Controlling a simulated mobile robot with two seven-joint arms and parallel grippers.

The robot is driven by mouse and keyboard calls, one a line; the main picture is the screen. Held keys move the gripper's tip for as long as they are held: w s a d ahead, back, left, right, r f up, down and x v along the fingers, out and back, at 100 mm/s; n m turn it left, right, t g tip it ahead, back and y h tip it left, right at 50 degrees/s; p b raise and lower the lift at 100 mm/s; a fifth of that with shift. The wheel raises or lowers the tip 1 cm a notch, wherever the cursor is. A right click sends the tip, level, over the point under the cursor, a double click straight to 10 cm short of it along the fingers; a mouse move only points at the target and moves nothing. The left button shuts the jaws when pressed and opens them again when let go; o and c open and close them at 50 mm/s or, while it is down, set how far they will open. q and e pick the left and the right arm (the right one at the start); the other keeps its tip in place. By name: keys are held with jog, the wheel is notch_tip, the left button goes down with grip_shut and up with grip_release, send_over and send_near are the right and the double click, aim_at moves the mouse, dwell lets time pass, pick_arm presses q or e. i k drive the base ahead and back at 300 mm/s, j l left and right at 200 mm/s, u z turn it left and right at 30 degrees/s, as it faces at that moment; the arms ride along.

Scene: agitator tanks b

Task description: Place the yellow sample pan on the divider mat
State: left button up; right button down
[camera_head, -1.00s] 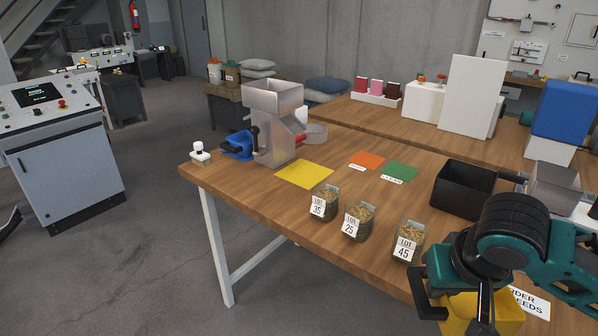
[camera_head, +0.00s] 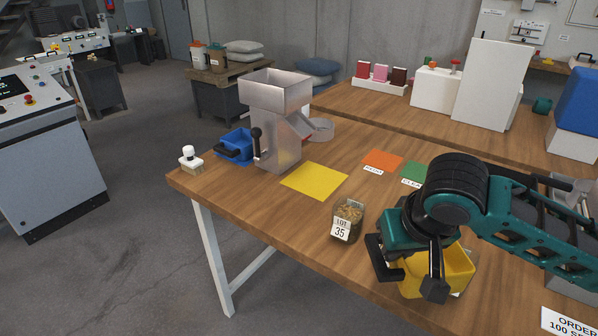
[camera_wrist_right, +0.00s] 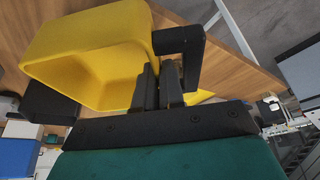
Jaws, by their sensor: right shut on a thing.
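The yellow sample pan (camera_head: 455,264) is in my right gripper (camera_head: 412,280), over the near part of the wooden table. In the right wrist view the pan (camera_wrist_right: 95,45) fills the upper left, and the gripper (camera_wrist_right: 164,78) is shut on its edge or handle; which of these I cannot tell. A flat yellow mat (camera_head: 314,181) lies bare in front of the metal hopper machine (camera_head: 275,115), to the left of and beyond the pan. It seems to be the divider mat. My left gripper is not in view.
A grain jar marked LOT 35 (camera_head: 347,222) stands between the pan and the yellow mat. An orange mat (camera_head: 382,160) and a partly hidden green mat (camera_head: 411,174) lie to the right. A blue pan (camera_head: 237,146) sits left of the machine. My right arm hides the table behind it.

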aim_at(309, 184)
jog(key=i+j+u, duration=0.15)
jog(key=i, duration=0.3)
jog(key=i+j+u, duration=0.15)
jog(key=i, duration=0.3)
